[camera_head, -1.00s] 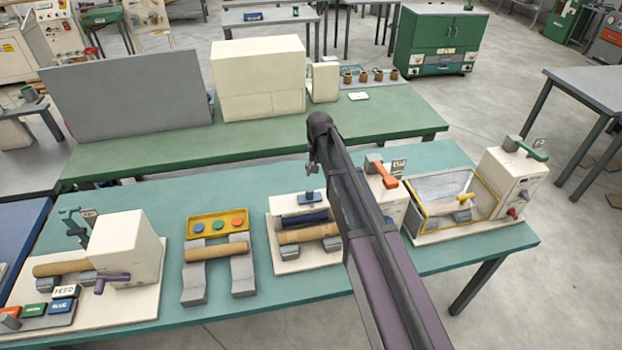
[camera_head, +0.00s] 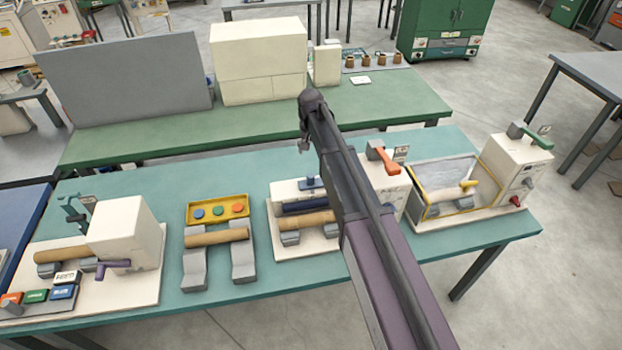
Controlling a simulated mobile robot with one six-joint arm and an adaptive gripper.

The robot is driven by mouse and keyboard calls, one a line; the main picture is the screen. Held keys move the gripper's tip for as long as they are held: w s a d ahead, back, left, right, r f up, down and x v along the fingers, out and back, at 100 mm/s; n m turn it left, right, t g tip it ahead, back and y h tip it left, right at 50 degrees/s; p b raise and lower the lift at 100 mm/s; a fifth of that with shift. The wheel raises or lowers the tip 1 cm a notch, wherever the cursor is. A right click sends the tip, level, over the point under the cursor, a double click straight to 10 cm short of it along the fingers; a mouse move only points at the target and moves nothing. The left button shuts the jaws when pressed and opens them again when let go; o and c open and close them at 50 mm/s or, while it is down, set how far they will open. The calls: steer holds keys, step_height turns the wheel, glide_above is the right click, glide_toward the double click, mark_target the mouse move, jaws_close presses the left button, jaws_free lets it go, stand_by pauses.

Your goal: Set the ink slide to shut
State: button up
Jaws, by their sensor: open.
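The middle machine (camera_head: 335,245) on the teal table has a cream base, a dark blue roller, a wooden roller in front and a small blue knob (camera_head: 312,184) on top. That knob may be the ink slide; I see no readable label or setting for it. An orange lever (camera_head: 383,158) sits on the cream box at this machine's right, partly behind my arm. My gripper (camera_head: 304,146) is small in the picture, at the far end of my dark arm. It is open, holds nothing visible, and appears above the table's back part, apart from the machine.
A feed machine (camera_head: 120,235) with a purple handle stands left. A yellow tray (camera_head: 217,209) with coloured discs and a roller stand are beside it. A yellow-framed trough machine (camera_head: 455,195) stands right. A green table (camera_head: 380,100) with cream boxes is behind.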

mark_target(311, 175)
steer(key=shift+f+b, duration=6.2)
steer(key=shift+f, duration=0.2)
